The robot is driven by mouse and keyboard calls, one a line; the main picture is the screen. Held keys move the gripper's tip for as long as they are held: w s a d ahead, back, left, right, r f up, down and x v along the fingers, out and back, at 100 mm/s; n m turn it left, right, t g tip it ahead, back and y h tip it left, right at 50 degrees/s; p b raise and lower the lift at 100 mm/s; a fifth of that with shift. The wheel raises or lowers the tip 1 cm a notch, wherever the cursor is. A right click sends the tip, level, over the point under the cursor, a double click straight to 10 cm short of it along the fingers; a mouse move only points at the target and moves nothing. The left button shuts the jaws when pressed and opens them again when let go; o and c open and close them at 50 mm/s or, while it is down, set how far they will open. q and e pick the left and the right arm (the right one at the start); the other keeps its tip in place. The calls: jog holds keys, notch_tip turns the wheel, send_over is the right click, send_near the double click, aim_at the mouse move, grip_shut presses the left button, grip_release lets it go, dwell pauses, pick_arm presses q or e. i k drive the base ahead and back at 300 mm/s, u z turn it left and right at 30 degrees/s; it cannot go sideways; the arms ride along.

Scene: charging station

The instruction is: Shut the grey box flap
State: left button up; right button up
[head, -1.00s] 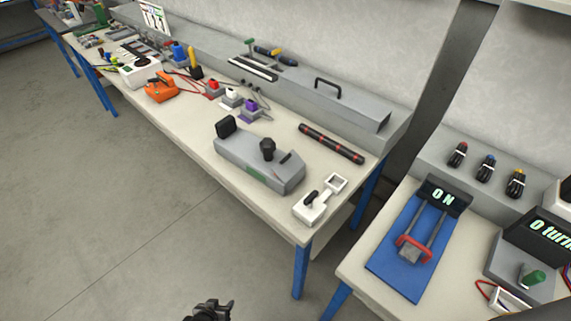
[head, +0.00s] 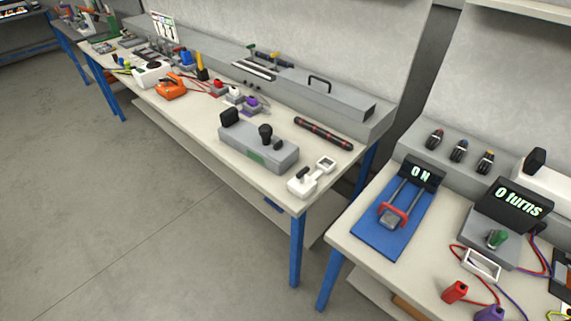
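A long grey box (head: 345,104) runs along the back of the middle bench against the wall. A black bar handle (head: 319,80) stands on its sloping top near the right end. I cannot tell for sure which panel is the flap, or how far open it is. A smaller grey block (head: 284,156) with a black knob (head: 265,133) and a black upright piece sits at the bench's front. Neither of my grippers shows in the head view now.
On the bench are a white tool (head: 301,186), a dark red-banded rod (head: 323,133) and an orange device (head: 171,88). A right-hand bench holds a blue mat (head: 375,240) and a turns display (head: 519,200). A gap separates the benches. The floor at left is clear.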

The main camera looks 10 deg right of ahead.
aim_at(282, 150)
jog(key=u, duration=1.15)
jog(key=i, duration=3)
jog(key=z, duration=4)
